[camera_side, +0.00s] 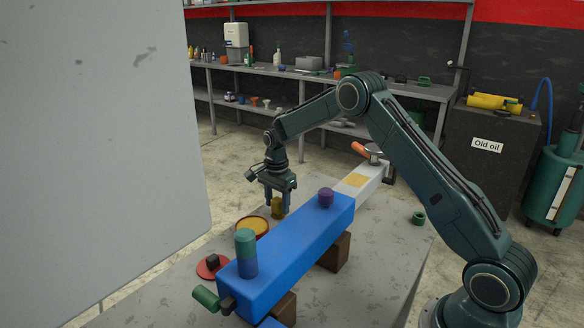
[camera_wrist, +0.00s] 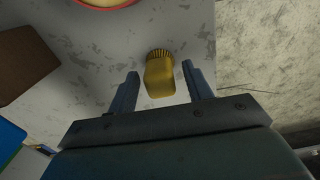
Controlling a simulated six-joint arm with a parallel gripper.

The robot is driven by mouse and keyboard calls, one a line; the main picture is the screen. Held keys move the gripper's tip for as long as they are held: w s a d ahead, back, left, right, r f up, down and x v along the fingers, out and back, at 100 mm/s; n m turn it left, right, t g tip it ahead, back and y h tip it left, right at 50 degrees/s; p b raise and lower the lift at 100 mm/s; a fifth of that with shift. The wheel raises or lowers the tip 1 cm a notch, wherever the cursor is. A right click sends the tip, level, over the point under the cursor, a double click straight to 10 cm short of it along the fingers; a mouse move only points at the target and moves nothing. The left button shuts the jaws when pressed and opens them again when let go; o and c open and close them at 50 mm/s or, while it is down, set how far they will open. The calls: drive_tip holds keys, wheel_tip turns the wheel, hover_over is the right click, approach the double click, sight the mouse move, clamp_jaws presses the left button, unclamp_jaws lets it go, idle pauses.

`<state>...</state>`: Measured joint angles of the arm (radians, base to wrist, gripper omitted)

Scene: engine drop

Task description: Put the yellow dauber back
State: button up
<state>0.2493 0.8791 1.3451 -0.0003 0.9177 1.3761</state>
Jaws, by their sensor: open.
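The yellow dauber (camera_side: 277,208) is on the grey table beside the red-rimmed dish (camera_side: 239,236), which holds something yellow. In the wrist view the dauber (camera_wrist: 160,80) has a smooth yellow body with a ribbed or bristled end. My gripper (camera_wrist: 160,72) is open, with one finger on each side of the dauber and a visible gap to both. In the side view my gripper (camera_side: 278,202) points down over it. I cannot tell how far down the fingers reach along the dauber. The dish's rim (camera_wrist: 108,8) shows at the top of the wrist view.
A long blue block (camera_side: 290,250) on brown supports lies right of the dish, bearing a green-blue cylinder (camera_side: 246,253) and a purple knob (camera_side: 326,197). A red disc (camera_side: 203,270) with a dark cube (camera_side: 212,261) is at front left. A green ring (camera_side: 418,218) lies at right.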

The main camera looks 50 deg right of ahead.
sight(277, 199)
wheel_tip(277, 199, up, 14)
idle(0.9)
idle(0.5)
drive_tip(key=s+a+r+n+t, duration=0.1)
drive_tip(key=s+a+r+n, duration=0.3)
drive_tip(key=s+r, duration=0.35)
drive_tip(key=s+a+r+n+t, duration=0.2)
drive_tip(key=s+a+r+n, duration=0.35)
drive_tip(key=s, duration=0.35)
drive_tip(key=s+a+f+n+t, duration=0.1)
drive_tip(key=s+n, duration=0.3)
drive_tip(key=s, duration=0.6)
drive_tip(key=s+a+f+n+t, duration=0.1)
drive_tip(key=s+n, duration=0.4)
drive_tip(key=s, duration=0.5)
drive_tip(key=shift+s+a+f+t, duration=0.35)
drive_tip(key=shift+a+f, duration=0.15)
drive_tip(key=shift+a, duration=0.75)
